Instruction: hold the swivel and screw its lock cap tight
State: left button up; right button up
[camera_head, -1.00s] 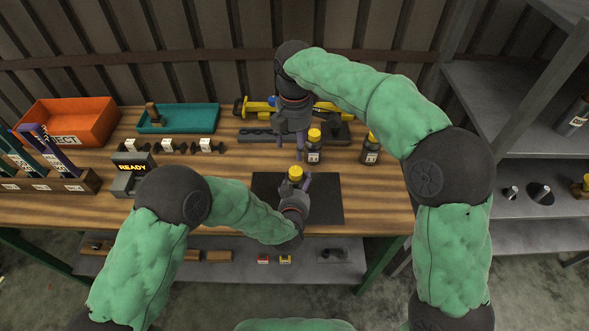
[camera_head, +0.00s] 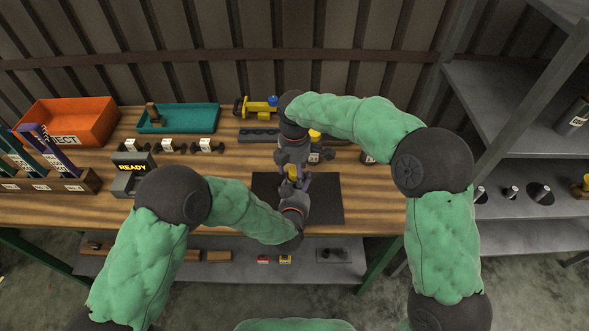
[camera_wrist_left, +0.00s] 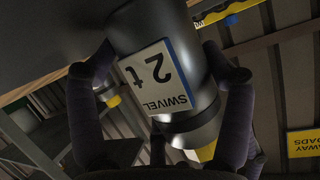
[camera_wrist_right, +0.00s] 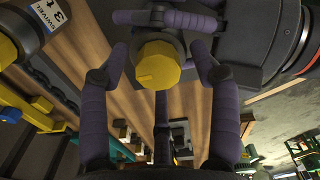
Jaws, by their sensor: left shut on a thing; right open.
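The swivel (camera_wrist_left: 160,80), a dark cylinder with a white label reading "SWIVEL 2 t", is gripped by my left gripper (camera_head: 294,188) over the dark mat. In the left wrist view the fingers press on both sides of it. Its yellow lock cap (camera_head: 294,173) is on top. The cap also shows in the right wrist view (camera_wrist_right: 157,66), between the spread fingers of my right gripper (camera_wrist_right: 155,82). My right gripper comes from above, open, with gaps on both sides of the cap. The thread under the cap is hidden.
The dark mat (camera_head: 330,200) lies on the wooden bench. Another yellow-capped swivel (camera_head: 316,138) stands just behind my right gripper. A "READY" display (camera_head: 131,170), teal tray (camera_head: 180,119) and orange bin (camera_head: 68,121) are to the left. A yellow tool (camera_head: 258,106) lies at the back.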

pick_arm(q)
jog(key=shift+f, duration=0.1)
jog(key=shift+d, duration=0.1)
pick_arm(e)
jog(key=c, duration=1.1)
jog(key=shift+c, duration=0.2)
